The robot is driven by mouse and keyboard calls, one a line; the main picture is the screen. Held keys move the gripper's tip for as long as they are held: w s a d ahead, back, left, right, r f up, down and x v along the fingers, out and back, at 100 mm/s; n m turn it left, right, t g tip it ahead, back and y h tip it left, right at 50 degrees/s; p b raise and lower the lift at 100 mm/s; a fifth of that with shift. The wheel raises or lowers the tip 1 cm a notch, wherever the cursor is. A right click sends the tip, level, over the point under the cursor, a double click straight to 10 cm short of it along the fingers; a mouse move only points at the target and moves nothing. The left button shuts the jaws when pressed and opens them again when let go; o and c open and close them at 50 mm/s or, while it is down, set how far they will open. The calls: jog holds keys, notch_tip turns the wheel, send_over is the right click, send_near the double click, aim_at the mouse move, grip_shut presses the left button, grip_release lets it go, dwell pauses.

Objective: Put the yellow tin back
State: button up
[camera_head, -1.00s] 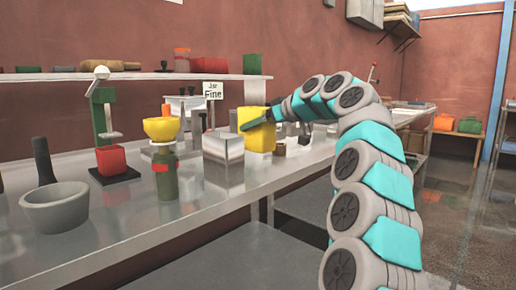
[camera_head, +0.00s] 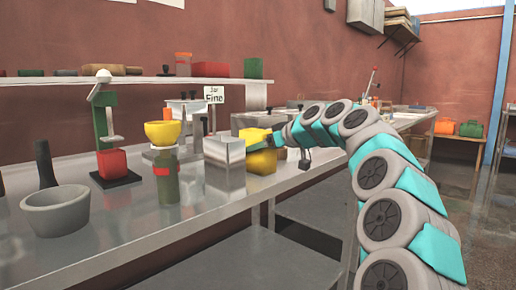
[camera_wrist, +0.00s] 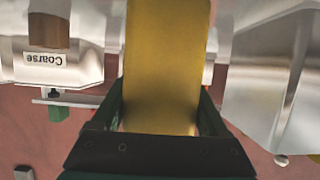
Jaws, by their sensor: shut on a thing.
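The yellow tin (camera_head: 262,163) is held by my gripper (camera_head: 280,141) at the front edge of the steel bench, just right of an open metal box. In the head view the fingers partly cover it, and its top face shows. In the wrist view the yellow tin (camera_wrist: 165,65) fills the middle, between the dark green fingers of my gripper (camera_wrist: 162,105), which is shut on it. Whether the tin's base touches anything cannot be told.
The metal box (camera_head: 224,152) stands close left of the tin. A "Jar Fine" sign (camera_head: 214,94) is behind. A "Coarse" label (camera_wrist: 43,58) shows upside down in the wrist view.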

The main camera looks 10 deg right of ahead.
jog(key=shift+f, duration=0.15)
jog(key=o, duration=1.4)
jog(key=shift+r, duration=0.2)
jog(key=shift+d, duration=0.1)
jog(key=b+v, duration=0.1)
jog(key=v, duration=1.1)
jog(key=shift+b, duration=0.35)
